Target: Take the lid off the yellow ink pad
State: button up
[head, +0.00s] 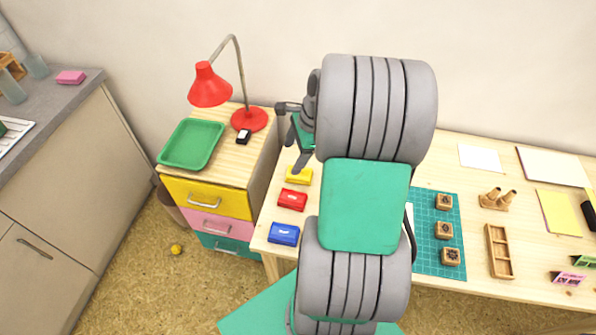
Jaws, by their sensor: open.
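The yellow ink pad (301,177) lies near the left edge of the wooden table, behind a red ink pad (292,200) and a blue ink pad (284,234). All three look closed with their lids on. My gripper (292,153) is open and empty, at the back left of the table. In the picture its fingers are just above and partly in front of the yellow pad. The height of the fingers over the pad, and whether they touch it, cannot be told. My arm hides the table to the right of the pad.
A drawer cabinet with a green tray (190,144) and a red lamp (210,87) stands left of the table. A green cutting mat (425,258) with several wooden stamps lies to the right. The table front between the blue pad and my arm is narrow.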

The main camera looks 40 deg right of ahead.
aim_at(302, 173)
jog(key=d+f+m, duration=0.2)
jog(key=d+m, duration=0.1)
jog(key=s+d+f+m, duration=0.1)
jog(key=shift+d+f+m+t+y, duration=0.15)
jog(key=shift+d+m+t+y, duration=0.15)
jog(key=shift+d, duration=0.1)
jog(key=x, duration=0.5)
jog(key=d+x, duration=0.1)
jog(key=x, duration=0.1)
jog(key=shift+a+f+p, duration=0.15)
jog(key=shift+f+p, duration=0.15)
jog(key=shift+f, duration=0.2)
jog(key=c, duration=1.4)
jog(key=shift+r, duration=0.1)
